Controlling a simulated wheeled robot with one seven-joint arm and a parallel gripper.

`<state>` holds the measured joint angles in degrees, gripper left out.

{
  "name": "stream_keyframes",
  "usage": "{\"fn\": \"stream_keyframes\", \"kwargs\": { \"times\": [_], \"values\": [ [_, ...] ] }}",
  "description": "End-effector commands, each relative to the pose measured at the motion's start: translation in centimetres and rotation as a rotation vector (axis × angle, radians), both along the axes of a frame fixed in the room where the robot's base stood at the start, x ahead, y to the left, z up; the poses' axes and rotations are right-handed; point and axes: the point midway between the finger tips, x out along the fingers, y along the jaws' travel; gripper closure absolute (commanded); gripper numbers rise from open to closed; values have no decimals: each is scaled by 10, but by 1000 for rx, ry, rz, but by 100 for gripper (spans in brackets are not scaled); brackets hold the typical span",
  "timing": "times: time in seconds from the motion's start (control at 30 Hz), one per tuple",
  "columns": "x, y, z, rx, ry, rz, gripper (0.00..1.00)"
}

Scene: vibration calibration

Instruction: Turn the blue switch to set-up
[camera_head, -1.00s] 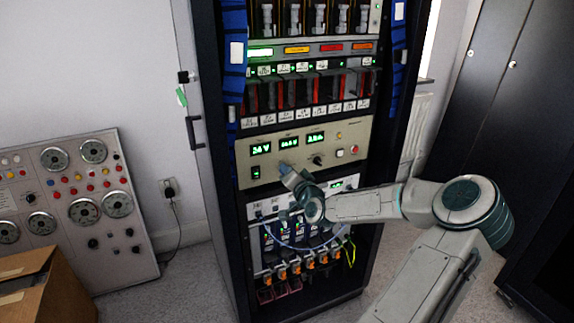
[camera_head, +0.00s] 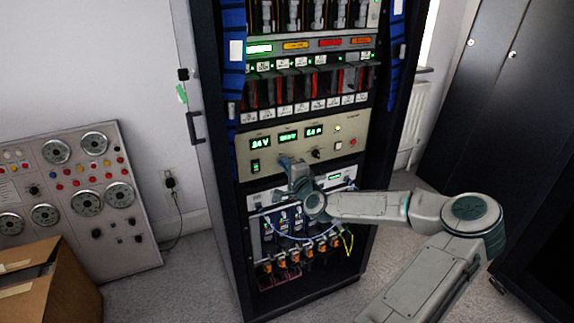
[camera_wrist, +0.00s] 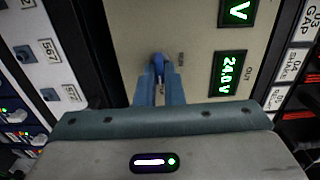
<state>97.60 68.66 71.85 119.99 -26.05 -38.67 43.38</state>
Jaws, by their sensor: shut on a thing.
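The blue switch (camera_wrist: 157,64) is a small knob on the beige instrument panel (camera_wrist: 195,35) in the wrist view. My gripper (camera_wrist: 160,82) has its blue-grey fingers closed around it, one on each side. Its pointer and the small label beside it are too small or too covered to read. In the head view my gripper (camera_head: 286,163) touches the lower middle of the beige panel (camera_head: 330,158), below the green displays (camera_head: 288,136). The switch is hidden there behind my gripper.
The panel sits in a tall black rack (camera_head: 212,110). A black knob (camera_head: 315,153) and a red button (camera_head: 353,142) are to the right of my gripper. Below are a lighter panel and blue, green and yellow cables. A cardboard box (camera_head: 40,285) stands at lower left.

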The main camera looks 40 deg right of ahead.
Motion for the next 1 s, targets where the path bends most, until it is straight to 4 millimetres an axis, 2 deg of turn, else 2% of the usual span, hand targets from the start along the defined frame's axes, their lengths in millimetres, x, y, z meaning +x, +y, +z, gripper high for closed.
{"fn": "stream_keyframes", "kwargs": {
  "times": [0.53,0.6,0.63,1.0],
  "values": [
    [0,0,-1,27,-4,0,100],
    [0,0,-1,26,-4,0,78],
    [0,0,-1,26,-4,0,70],
    [-4,1,0,25,-5,0,70]
  ]
}}
